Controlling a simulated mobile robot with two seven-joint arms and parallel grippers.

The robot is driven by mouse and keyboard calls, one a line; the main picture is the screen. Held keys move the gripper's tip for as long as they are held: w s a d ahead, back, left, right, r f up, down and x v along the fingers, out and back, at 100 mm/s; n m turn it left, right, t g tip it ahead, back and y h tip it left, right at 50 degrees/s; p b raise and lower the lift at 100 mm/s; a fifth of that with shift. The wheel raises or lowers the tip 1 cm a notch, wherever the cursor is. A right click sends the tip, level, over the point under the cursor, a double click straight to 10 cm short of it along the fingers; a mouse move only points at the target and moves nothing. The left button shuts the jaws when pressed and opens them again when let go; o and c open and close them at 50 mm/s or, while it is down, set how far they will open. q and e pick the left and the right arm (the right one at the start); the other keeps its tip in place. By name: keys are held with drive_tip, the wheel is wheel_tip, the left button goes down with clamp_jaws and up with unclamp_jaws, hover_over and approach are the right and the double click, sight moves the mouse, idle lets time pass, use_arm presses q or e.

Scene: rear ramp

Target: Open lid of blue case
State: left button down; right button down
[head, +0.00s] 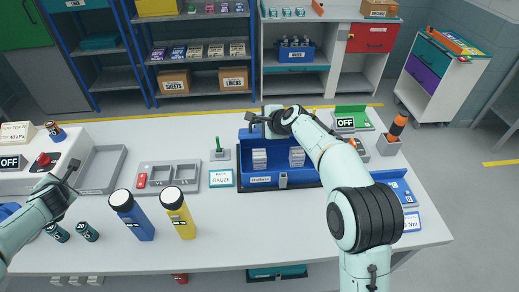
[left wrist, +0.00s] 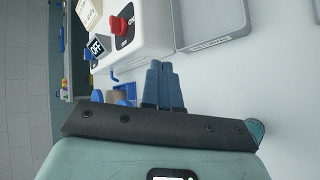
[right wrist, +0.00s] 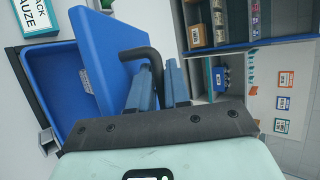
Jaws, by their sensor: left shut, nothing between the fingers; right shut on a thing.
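The blue case (head: 262,181) stands on the table, with pale boxes inside and a latch on its front. Its lid (right wrist: 108,62) is raised, and the open blue interior (right wrist: 62,92) shows beside it in the right wrist view. My right gripper (head: 262,120) is at the back of the case. In the right wrist view its fingers (right wrist: 162,78) are shut on the dark bent handle (right wrist: 143,52) of the lid. My arm hides part of the case's right side in the head view. My left gripper (head: 72,168) is shut and empty at the table's left side; its fingers also show in the left wrist view (left wrist: 162,72).
A blue bottle (head: 132,218) and a yellow bottle (head: 178,214) stand left of the case. A gauze box (head: 221,179) and a grey tray (head: 146,175) are nearby. A machine with a red knob (head: 44,159) is at the left. The front middle of the table is clear.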

use_arm(q)
drive_tip(key=w+d+r+t, duration=0.1)
drive_tip(key=w+d+r, duration=0.15)
drive_tip(key=d, duration=0.85)
drive_tip(key=w+d+r+t+y, duration=0.15)
drive_tip(key=d+r, duration=0.25)
drive_tip(key=d, duration=0.6)
drive_tip(key=w+d+r+t+h, duration=0.1)
drive_tip(key=d+r, duration=0.2)
drive_tip(key=d, duration=0.8)
drive_tip(key=s+d+f+n+t+h, duration=0.2)
drive_tip(key=s+d+f, duration=0.15)
drive_tip(key=d, duration=0.55)
drive_tip(key=s+d+f+n+t+h, duration=0.25)
drive_tip(key=d+f, duration=0.25)
drive_tip(key=d, duration=0.4)
drive_tip(key=s+d+f+n+t+h, duration=0.2)
drive_tip(key=s+d+f+t+h, duration=0.15)
drive_tip(key=d, duration=0.55)
drive_tip(key=r+x, duration=0.1)
drive_tip(key=x, duration=1.2)
drive_tip(key=shift+s+a+r+g+y, duration=0.25)
drive_tip(key=shift+a+r+g+y, duration=0.1)
drive_tip(key=shift+g, duration=0.1)
